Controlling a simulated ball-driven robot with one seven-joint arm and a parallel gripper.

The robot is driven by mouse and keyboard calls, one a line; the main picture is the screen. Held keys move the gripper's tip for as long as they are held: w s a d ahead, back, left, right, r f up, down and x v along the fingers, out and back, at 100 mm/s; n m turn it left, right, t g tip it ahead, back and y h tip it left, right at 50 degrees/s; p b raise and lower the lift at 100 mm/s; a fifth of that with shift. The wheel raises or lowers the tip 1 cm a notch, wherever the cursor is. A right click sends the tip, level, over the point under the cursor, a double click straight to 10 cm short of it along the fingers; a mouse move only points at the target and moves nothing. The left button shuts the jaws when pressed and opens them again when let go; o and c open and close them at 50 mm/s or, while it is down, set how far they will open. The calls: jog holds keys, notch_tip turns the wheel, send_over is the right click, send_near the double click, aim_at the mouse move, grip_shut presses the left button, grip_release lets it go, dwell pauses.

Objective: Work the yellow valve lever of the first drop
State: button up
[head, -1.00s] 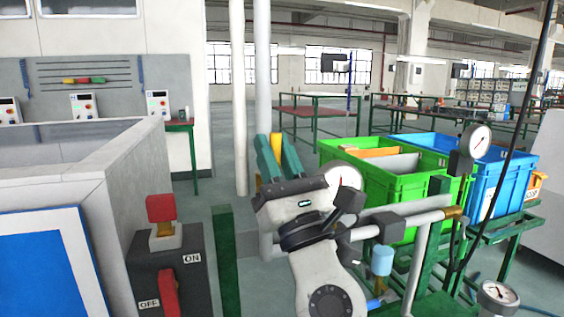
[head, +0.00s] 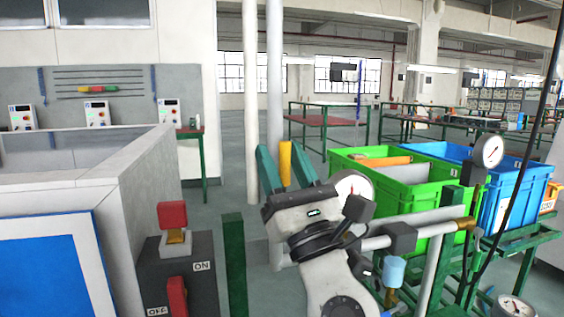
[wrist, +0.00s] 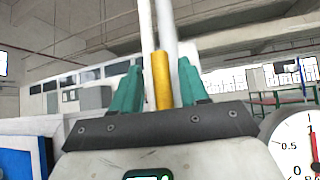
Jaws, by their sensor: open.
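A yellow lever (head: 285,164) stands upright in the head view, with its lower end hidden behind my gripper. It also shows in the wrist view (wrist: 163,80), upright between the two teal fingers. My gripper (head: 281,166) is open, with one finger on each side of the lever. In the wrist view my gripper (wrist: 161,82) shows gaps beside the lever, the right one narrower. I cannot tell how deep the lever sits between the fingers. The pipe under the lever is mostly hidden by my wrist.
A pressure gauge (head: 352,188) sits close to the right of my gripper, and another gauge (head: 488,151) stands further right. Pipework (head: 425,226) runs right of my arm. A dark switch box (head: 178,275) stands at left front. Green crates (head: 395,197) stand behind the pipes.

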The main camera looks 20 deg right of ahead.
jog(key=b+v, duration=0.4)
jog(key=v, duration=0.7)
jog(key=shift+b, duration=0.35)
